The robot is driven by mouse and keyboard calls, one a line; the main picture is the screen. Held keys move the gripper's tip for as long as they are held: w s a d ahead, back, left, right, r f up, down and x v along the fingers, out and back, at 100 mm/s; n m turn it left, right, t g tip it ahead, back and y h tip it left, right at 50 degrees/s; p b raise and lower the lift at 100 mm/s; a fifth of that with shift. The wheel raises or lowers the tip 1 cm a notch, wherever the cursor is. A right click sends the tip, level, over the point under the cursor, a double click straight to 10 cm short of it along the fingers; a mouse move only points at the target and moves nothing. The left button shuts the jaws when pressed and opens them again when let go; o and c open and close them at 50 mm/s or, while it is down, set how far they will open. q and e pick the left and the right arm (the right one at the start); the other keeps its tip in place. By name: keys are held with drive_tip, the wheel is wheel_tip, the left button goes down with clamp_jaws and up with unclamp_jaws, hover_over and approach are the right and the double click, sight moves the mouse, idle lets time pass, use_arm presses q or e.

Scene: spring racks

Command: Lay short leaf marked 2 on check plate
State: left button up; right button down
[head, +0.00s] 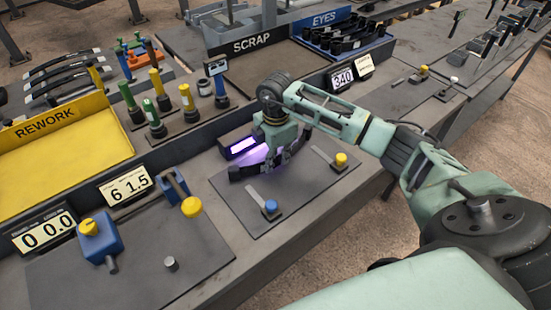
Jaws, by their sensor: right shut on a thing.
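My right gripper (275,157) reaches in from the right and is shut on a dark curved leaf (236,173). The leaf's ends show on both sides of the gripper, and its middle is hidden by the fingers. No number can be read on it. The leaf is over the back part of a flat grey plate (300,200), which I take as the check plate. I cannot tell whether the leaf touches it. The plate carries a blue-knobbed stop (271,208) and a yellow-knobbed stop (341,160). My left gripper is not in view.
A lit purple lamp (243,147) stands just behind the leaf. A yellow REWORK tray (60,155) is at the left, a SCRAP bin (262,75) and blue EYES tray (375,47) at the back. A blue gauge (99,238) stands front left. The plate's front is clear.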

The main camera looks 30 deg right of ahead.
drive_tip(key=shift+w, duration=0.1)
drive_tip(key=c, duration=1.8)
unclamp_jaws()
drive_tip(key=shift+f, duration=0.1)
drive_tip(key=shift+c, duration=0.2)
drive_tip(key=shift+o, duration=0.5)
drive_tip(key=shift+f, duration=0.15)
drive_tip(key=o, duration=0.4)
drive_tip(key=shift+r+p, duration=2.95)
drive_tip(key=shift+r, duration=1.2)
